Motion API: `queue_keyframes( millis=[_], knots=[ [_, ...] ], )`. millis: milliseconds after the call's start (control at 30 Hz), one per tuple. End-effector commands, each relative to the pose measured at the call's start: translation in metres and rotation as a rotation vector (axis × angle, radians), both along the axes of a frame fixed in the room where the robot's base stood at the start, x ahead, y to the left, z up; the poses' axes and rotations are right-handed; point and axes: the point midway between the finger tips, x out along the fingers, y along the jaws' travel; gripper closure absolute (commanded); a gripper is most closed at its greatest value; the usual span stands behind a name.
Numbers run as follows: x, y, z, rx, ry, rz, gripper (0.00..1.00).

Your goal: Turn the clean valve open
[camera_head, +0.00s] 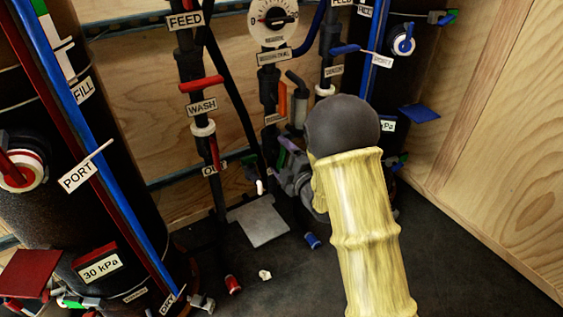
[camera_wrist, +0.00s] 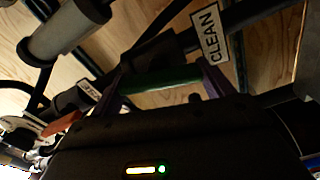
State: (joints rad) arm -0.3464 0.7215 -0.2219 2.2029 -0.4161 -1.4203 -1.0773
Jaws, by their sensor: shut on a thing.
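In the wrist view, the clean valve's green handle (camera_wrist: 160,79) lies between the two purple fingers of my gripper (camera_wrist: 162,84). The fingers are closed on it, one at each end. The handle runs roughly along its dark pipe, a little askew. A white "CLEAN" label (camera_wrist: 210,36) sits on the pipe at the upper right. In the head view, my gripper (camera_head: 289,150) reaches in at the middle of the pipework. My pale yellow arm and its dark joint cover part of the area, and the green handle is hidden there.
A red wash handle (camera_head: 201,84) and an orange handle (camera_head: 282,100) are close by; the orange one (camera_wrist: 62,123) also shows in the wrist view. A dial (camera_head: 274,20) is above. Black tanks (camera_head: 130,215) flank the pipes. Small loose parts (camera_head: 265,274) lie on the floor.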

Motion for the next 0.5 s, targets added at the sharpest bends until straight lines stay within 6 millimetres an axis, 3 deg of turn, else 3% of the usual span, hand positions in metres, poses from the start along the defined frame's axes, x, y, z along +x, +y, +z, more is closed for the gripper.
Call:
queue_keyframes(
  millis=[500],
  knots=[
    [-0.0001, -0.0013, -0.0034, -0.227, -0.149, -0.003, 0.43]
  ],
)
